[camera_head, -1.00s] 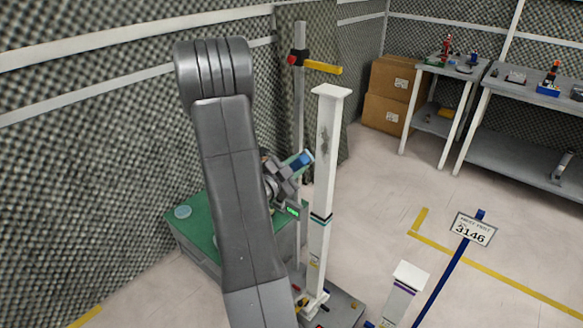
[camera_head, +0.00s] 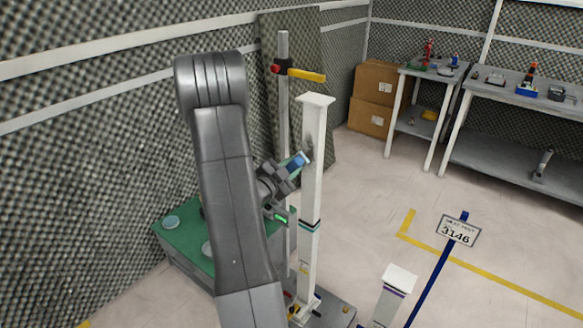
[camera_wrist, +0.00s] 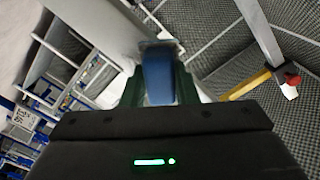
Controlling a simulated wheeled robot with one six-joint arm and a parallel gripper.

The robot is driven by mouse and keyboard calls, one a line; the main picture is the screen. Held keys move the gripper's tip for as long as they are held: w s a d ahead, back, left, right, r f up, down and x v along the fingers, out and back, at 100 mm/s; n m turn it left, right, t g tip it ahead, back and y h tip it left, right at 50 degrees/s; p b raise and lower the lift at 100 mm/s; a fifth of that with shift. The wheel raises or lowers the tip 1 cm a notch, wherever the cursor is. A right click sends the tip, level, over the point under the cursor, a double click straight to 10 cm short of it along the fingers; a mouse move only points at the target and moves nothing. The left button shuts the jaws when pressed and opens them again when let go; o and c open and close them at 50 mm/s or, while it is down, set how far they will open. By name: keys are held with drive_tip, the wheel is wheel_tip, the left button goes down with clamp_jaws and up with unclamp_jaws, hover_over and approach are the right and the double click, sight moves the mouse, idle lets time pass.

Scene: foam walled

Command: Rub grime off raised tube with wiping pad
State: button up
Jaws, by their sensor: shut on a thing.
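A tall white square tube (camera_head: 313,180) stands upright with a flat cap on top. A dark grime smudge (camera_head: 308,143) shows on its upper part, close to the pad. My gripper (camera_head: 289,168) is left of the tube, shut on a blue wiping pad (camera_head: 299,160). The pad's far end is right at the tube's face; I cannot tell if it touches. In the wrist view the blue pad (camera_wrist: 158,75) sits between the fingers of my gripper (camera_wrist: 157,88), pointing at the white tube (camera_wrist: 95,25). The pad hides part of the tube's face there.
A grey post (camera_head: 284,130) with a yellow arm (camera_head: 306,75) stands behind the tube. A green-topped bench (camera_head: 172,235) is at left.

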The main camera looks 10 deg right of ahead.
drive_tip(key=shift+x, duration=0.95)
drive_tip(key=shift+b, duration=0.3)
